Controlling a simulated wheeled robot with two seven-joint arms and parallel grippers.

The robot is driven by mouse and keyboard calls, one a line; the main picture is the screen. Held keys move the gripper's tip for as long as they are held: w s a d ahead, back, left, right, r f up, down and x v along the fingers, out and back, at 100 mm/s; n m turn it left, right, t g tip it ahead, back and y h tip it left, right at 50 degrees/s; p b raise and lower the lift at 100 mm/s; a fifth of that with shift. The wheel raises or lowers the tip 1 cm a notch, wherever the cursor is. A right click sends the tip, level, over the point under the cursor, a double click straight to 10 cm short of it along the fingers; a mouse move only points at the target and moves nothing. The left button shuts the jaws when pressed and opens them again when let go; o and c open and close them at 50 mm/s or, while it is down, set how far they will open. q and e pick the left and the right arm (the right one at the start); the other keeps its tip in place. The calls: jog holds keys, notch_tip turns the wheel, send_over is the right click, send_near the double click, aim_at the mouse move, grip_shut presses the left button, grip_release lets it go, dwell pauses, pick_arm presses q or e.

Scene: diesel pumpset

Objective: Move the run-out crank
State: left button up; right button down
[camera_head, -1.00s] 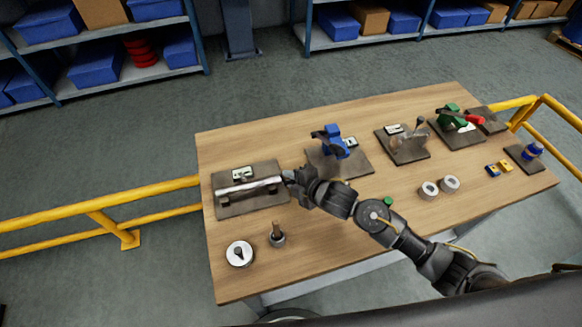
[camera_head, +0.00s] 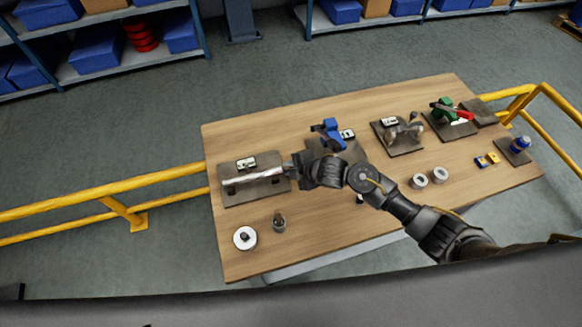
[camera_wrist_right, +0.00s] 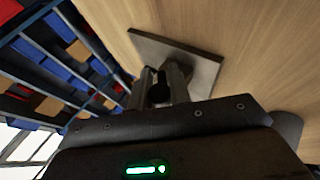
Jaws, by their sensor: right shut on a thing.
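The run-out rig is a dark plate (camera_head: 235,197) at the table's left end, with a silver horizontal shaft (camera_head: 248,178) and a small white-faced gauge (camera_head: 246,163) behind it. My right gripper (camera_head: 292,166) is at the shaft's right end, shut on the run-out crank. The crank is almost wholly hidden by the fingers in the head view. In the right wrist view the fingers (camera_wrist_right: 164,88) close around a dark rounded piece (camera_wrist_right: 158,93), with a plate (camera_wrist_right: 205,68) beyond. My left gripper is not in view.
A white disc (camera_head: 245,238) and a small dark peg piece (camera_head: 279,222) stand in front of the rig. A blue clamp fixture (camera_head: 330,133) stands behind my right wrist. Two pale rings (camera_head: 428,178) lie right of my arm. A yellow rail (camera_head: 120,190) runs left of the table.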

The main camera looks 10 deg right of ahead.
jog(key=c, duration=1.3)
grip_release()
jog(key=v, duration=1)
jog(key=shift+s+d+r, duration=0.2)
jog(key=shift+s+r, duration=0.05)
